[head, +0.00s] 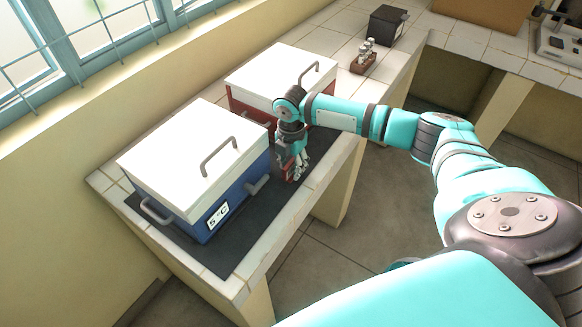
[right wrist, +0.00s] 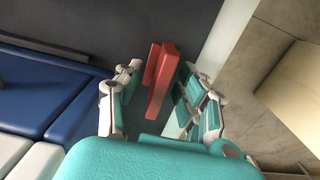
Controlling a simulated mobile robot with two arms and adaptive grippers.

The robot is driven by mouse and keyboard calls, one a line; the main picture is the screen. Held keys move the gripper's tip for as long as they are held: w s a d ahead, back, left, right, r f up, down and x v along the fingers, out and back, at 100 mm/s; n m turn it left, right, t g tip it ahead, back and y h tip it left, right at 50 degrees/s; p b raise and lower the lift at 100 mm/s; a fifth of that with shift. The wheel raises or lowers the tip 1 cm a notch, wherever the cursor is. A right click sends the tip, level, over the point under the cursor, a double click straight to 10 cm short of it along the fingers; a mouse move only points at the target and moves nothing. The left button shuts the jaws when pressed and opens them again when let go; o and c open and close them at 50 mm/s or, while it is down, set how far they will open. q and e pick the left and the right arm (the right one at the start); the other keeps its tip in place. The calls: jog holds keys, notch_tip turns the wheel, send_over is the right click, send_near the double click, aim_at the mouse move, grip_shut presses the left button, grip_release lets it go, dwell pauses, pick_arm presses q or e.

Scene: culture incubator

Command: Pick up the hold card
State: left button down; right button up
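A small red upright piece, apparently the hold card (right wrist: 160,76), stands on the dark mat (right wrist: 150,22) in the right wrist view. In the head view a bit of red (head: 282,154) shows beside my gripper, mostly hidden by it. My right gripper (head: 294,174) points down at the mat, between the blue box and the red box. In the right wrist view its fingers (right wrist: 160,88) are spread on both sides of the red piece, with gaps visible. I see no writing on it. My left gripper is not in view.
The blue box (head: 230,192) with white lid, handles and a "5°C" label stands at left. The red box (head: 240,103) with white lid stands behind. A tube rack (head: 364,60) and dark box (head: 386,26) are farther back. The counter's front edge is close to my gripper.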

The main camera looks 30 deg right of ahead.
grip_shut()
jog(key=shift+r, duration=0.2)
